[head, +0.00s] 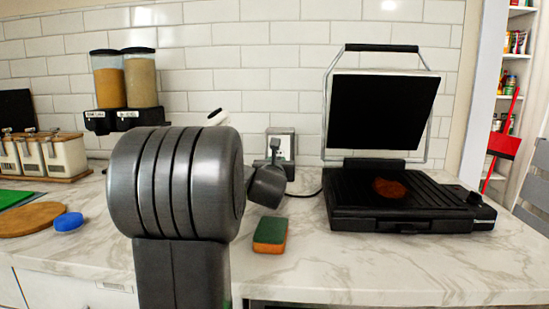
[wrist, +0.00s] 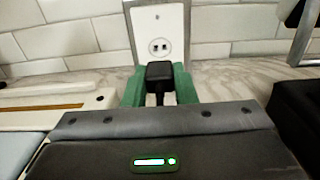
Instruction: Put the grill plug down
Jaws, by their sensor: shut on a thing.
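The black grill plug (wrist: 159,72) is between the green fingertips of my gripper (wrist: 159,88) in the wrist view. The fingers are shut on it from both sides. Its cord hangs down between the fingers. The wall outlet (wrist: 159,30) is right behind the plug, with one socket showing bare above it. I cannot tell whether the plug touches the outlet. In the head view the outlet (head: 281,143) is partly covered by my wrist. The open grill (head: 400,200) stands to the right with a brown patty (head: 389,188) on its lower plate.
The black cord (head: 308,194) runs to the grill. Dispensers (head: 125,80), canisters (head: 45,155) and a blue item (head: 68,222) are on the left. Counter around the sponge is clear.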

